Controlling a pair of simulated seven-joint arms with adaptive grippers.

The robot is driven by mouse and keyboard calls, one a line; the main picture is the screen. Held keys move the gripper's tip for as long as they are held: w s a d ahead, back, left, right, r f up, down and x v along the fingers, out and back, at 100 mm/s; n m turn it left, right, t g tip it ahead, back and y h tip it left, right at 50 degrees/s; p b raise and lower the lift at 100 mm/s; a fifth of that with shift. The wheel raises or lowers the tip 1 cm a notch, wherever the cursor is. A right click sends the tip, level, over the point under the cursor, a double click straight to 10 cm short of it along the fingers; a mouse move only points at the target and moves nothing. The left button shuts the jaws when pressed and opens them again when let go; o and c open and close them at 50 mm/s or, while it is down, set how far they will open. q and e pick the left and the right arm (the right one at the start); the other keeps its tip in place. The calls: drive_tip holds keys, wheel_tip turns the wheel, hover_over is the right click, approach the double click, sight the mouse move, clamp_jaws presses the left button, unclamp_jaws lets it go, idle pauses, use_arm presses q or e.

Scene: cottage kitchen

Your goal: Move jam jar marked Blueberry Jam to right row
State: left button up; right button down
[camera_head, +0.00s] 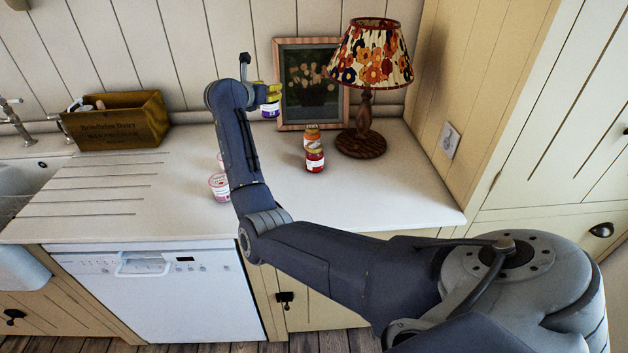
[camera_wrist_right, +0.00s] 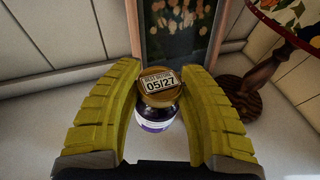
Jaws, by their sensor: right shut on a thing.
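A jar with a gold lid and dark purple-blue contents (camera_head: 270,111) is between the yellow fingers of my right gripper (camera_head: 268,96). In the right wrist view the fingers (camera_wrist_right: 160,105) are closed around this jar (camera_wrist_right: 158,92), its lid tag reading 05/27. Its front label is too small to read. It appears raised above the counter, before the framed picture. To the right, a red jar (camera_head: 315,160) stands in front of an orange jar (camera_head: 312,133). To the left, a pale pink-and-white tub (camera_head: 219,187) stands before another, mostly hidden by my right arm. My left gripper is out of view.
A floral-shaded lamp (camera_head: 366,135) stands behind and right of the red and orange jars. The framed picture (camera_head: 290,60) leans at the wall. A wooden box (camera_head: 115,125) is at the left by the sink. The counter (camera_head: 400,190) is clear at the right front.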

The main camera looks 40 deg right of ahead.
drive_tip(key=s+a+r, duration=0.1)
drive_tip(key=s+r, duration=0.2)
drive_tip(key=s, duration=1)
drive_tip(key=s+a+r, duration=0.1)
drive_tip(key=s+r, duration=0.1)
drive_tip(key=s, duration=1.1)
drive_tip(key=shift+m+g, duration=0.3)
drive_tip(key=f, duration=1.9)
drive_tip(key=shift+s+a+f, duration=0.1)
drive_tip(key=shift+a+f, duration=0.15)
drive_tip(key=shift+f, duration=0.05)
drive_tip(key=shift+f, duration=0.1)
drive_tip(key=c, duration=0.8)
unclamp_jaws()
drive_tip(key=v, duration=0.5)
drive_tip(key=shift+s+a, duration=0.1)
drive_tip(key=shift+a, duration=0.15)
